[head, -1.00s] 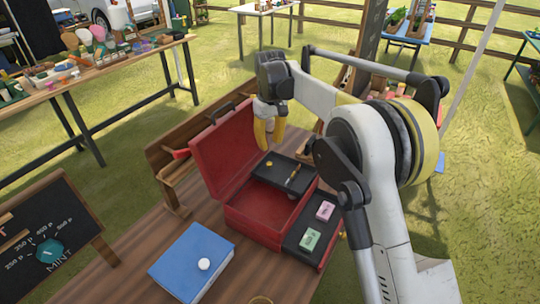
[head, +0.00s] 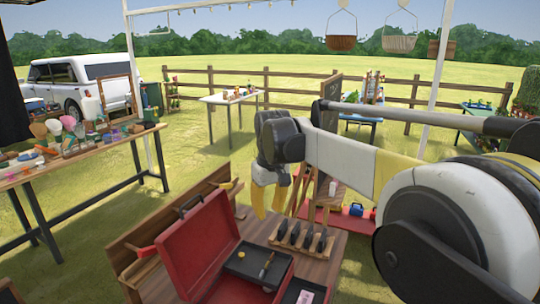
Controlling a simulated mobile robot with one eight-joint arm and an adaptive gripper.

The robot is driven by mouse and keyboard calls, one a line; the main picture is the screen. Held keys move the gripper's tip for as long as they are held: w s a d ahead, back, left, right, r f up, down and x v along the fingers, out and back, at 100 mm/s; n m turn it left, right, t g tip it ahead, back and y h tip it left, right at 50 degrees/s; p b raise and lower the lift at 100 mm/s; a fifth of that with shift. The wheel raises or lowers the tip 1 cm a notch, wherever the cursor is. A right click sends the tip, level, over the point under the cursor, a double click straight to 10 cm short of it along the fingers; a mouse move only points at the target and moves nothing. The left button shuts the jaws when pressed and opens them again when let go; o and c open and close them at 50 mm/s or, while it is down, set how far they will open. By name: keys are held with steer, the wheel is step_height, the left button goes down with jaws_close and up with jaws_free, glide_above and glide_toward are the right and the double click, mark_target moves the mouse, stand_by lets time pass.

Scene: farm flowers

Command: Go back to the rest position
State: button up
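My gripper (head: 269,208) hangs pointing down from the dark wrist in the middle of the head view. Its two yellow fingers show a small gap between their tips, and I see nothing between them. It appears above and behind the open red toolbox (head: 200,244). The toolbox's lid is up, and its black tray (head: 250,275) holds a small yellow round piece (head: 241,254) and a thin yellow-and-dark tool (head: 266,266). The toolbox's lower part is cut off by the frame.
A wooden rack (head: 170,226) stands behind the toolbox on the brown table (head: 345,255). A row of dark tools (head: 301,238) stands right of the toolbox. A cluttered table (head: 85,155) is at left. Open grass lies beyond, up to a wooden fence (head: 290,87).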

steer(key=s+d+r+m+t, duration=0.2)
steer(key=s+d+r, duration=0.2)
steer(key=s+d, duration=0.5)
steer(key=s+d+f+m+t, duration=0.1)
steer(key=s+d+f, duration=0.1)
steer(key=s+d, duration=0.2)
steer(key=s+d+f+m+t, duration=0.1)
steer(key=s+d+f+m, duration=0.1)
steer(key=s, duration=0.7)
steer(key=s+d+f+m+t, duration=0.1)
steer(key=s+d+f+m, duration=0.1)
steer(key=s+d+f, duration=0.2)
steer(key=s+d, duration=0.1)
steer(key=s, duration=0.2)
steer(key=shift+s+d+f+t+h, duration=0.2)
steer(key=shift+s+d+t+h, duration=0.1)
steer(key=shift+d, duration=0.1)
